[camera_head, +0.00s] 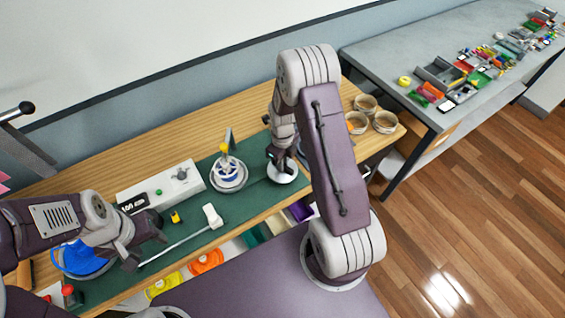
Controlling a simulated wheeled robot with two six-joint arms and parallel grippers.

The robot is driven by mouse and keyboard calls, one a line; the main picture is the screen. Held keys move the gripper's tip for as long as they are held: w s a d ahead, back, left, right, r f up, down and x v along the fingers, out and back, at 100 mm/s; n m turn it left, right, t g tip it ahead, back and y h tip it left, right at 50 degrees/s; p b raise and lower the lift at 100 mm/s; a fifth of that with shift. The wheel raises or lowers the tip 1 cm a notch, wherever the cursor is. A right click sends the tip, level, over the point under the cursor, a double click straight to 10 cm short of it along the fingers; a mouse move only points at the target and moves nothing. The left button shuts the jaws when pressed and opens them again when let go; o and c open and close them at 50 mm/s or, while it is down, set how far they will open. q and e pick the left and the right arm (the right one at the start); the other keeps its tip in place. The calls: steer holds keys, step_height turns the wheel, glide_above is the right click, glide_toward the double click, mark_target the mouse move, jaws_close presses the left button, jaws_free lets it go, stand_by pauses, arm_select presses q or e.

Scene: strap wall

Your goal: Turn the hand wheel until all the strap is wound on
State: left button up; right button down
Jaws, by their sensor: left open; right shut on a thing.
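A white round piece (283,177), which looks like the hand wheel, stands on the right part of the green mat. My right gripper (281,160) points down over it and is shut on it; the fingers hide its top. A blue and white round device (228,177) with a yellow top stands just left of it. A thin pale strip (178,244) runs across the mat to a white block (212,216); I cannot tell whether it is the strap. My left gripper (145,245) is open and empty at the mat's left part, beside the strip's near end.
A white control box (162,185) and a small yellow item (175,216) are on the workbench. A blue round item (82,262) lies partly behind my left arm. Several tins (384,122) stand at the right end. Coloured bins (205,261) line the front edge.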

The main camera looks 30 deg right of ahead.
stand_by(0.3)
steer(key=c, duration=1.4)
jaws_free()
step_height(320, 180, up, 9)
steer(key=shift+b, duration=0.6)
